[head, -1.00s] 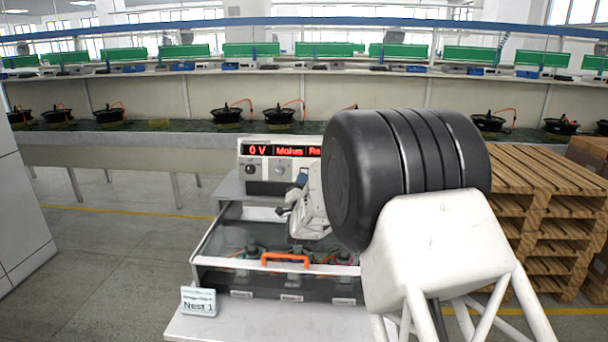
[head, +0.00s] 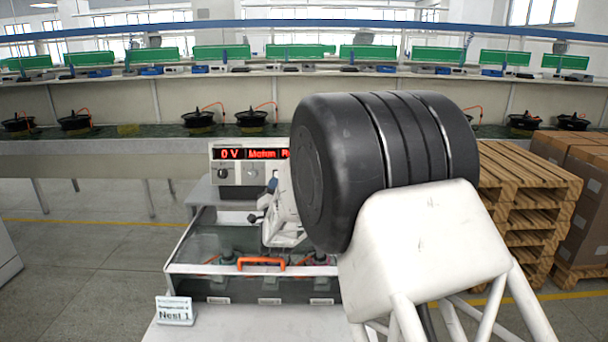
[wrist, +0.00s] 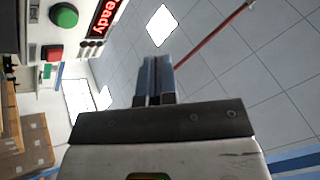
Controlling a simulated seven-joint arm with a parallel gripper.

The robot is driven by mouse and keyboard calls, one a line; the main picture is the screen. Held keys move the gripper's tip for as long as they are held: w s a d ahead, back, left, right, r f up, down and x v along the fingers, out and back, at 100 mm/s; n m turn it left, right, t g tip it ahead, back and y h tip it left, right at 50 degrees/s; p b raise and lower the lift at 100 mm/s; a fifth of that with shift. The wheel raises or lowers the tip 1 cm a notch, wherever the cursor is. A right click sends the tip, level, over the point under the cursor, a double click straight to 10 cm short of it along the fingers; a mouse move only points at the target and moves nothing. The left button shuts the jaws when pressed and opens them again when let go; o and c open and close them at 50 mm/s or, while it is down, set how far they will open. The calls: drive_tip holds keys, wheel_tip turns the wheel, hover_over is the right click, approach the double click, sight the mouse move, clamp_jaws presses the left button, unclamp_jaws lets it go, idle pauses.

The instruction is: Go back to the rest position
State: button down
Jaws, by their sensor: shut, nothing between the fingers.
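My gripper (wrist: 154,78) shows in the wrist view with its two blue-grey fingers together and nothing between them. Beyond the fingers are white ceiling panels and a bright light. In the head view my gripper (head: 272,186) is small and partly hidden behind my large black and white arm links. It is above the clear-lidded test box (head: 205,240) and in front of the tester (head: 228,168), apart from the lid as far as I can tell.
The tester reads "0 V" in red. The box has an orange handle (head: 261,263) and a "Nest 1" sign (head: 175,310) at its front left corner. Wooden pallets (head: 525,190) stand at the right. A conveyor with black hub motors (head: 198,119) runs behind. The floor at the left is open.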

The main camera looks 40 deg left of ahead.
drive_tip(key=shift+d, duration=0.1)
drive_tip(key=w+d+r+m+h, duration=0.1)
drive_tip(key=w+d+r+h, duration=0.25)
drive_tip(key=d, duration=0.65)
drive_tip(key=w+d+r+m+g+h, duration=0.1)
drive_tip(key=w+d+r+h, duration=0.3)
drive_tip(key=d, duration=0.6)
drive_tip(key=w+d+r, duration=0.2)
drive_tip(key=w+d, duration=0.3)
drive_tip(key=d, duration=0.5)
drive_tip(key=s+d+m+g+h, duration=0.1)
drive_tip(key=d+g+h, duration=0.15)
drive_tip(key=d, duration=1.05)
drive_tip(key=s+d+f+g+h, duration=0.2)
drive_tip(key=s+d+g+h, duration=0.1)
drive_tip(key=s+d, duration=0.8)
drive_tip(key=s+d+f+g+h, duration=0.2)
drive_tip(key=s+d, duration=0.9)
drive_tip(key=d, duration=1)
drive_tip(key=s+d+f+g+h, duration=0.3)
drive_tip(key=s+d, duration=0.9)
drive_tip(key=d, duration=0.4)
drive_tip(key=shift+d+n+g+h, duration=0.3)
drive_tip(key=shift+g+h, duration=0.1)
drive_tip(key=shift+g, duration=0.35)
